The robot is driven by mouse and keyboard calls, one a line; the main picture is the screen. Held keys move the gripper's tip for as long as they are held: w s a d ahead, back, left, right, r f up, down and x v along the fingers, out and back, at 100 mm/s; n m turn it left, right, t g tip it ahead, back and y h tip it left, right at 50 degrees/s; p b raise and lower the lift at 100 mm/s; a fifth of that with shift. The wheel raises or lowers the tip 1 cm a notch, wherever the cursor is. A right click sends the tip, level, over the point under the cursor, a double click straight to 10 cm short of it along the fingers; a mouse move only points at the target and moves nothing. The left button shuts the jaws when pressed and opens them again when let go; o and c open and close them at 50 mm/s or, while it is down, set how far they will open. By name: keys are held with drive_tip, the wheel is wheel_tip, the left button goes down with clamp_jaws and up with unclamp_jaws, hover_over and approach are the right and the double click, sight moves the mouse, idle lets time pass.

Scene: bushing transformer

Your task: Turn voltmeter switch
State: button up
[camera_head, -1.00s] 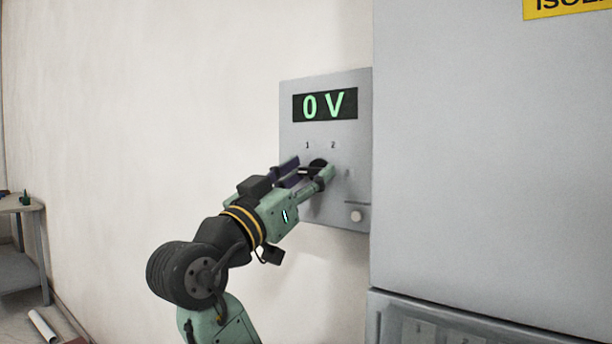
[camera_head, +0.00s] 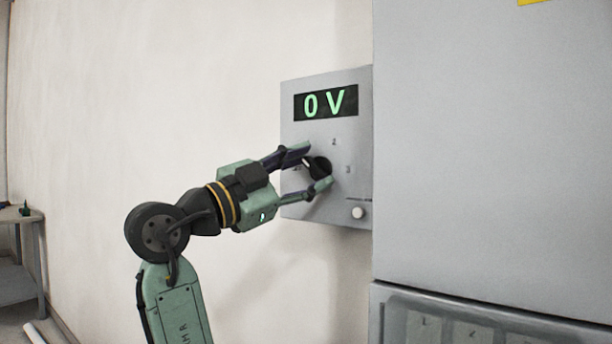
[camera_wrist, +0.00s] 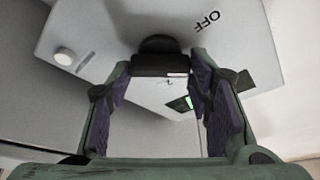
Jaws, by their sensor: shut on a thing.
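The voltmeter switch is a round black knob (camera_head: 320,167) on a grey panel (camera_head: 350,205). Its grip bar shows between the fingertips in the wrist view (camera_wrist: 155,65), with a small white mark near its right end. My gripper (camera_head: 315,166) is shut on the knob, one finger at its upper left and one below it; both fingers also flank it in the wrist view (camera_wrist: 160,72). The display (camera_head: 326,103) reads 0 V. The labels 2 and 3 show above and right of the knob. OFF (camera_wrist: 209,21) shows in the wrist view.
A small white round button (camera_head: 358,213) sits at the panel's lower right. A large grey cabinet (camera_head: 490,160) stands close on the right. A bare wall (camera_head: 150,100) is on the left, with a table (camera_head: 25,215) at the far left.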

drive_tip(key=shift+r+m+g, duration=0.1)
drive_tip(key=shift+m+g, duration=0.5)
drive_tip(key=shift+m, duration=1.3)
drive_tip(key=shift+g, duration=0.3)
drive_tip(key=o, duration=1.1)
drive_tip(key=shift+o, duration=0.2)
drive_tip(key=v, duration=1.2)
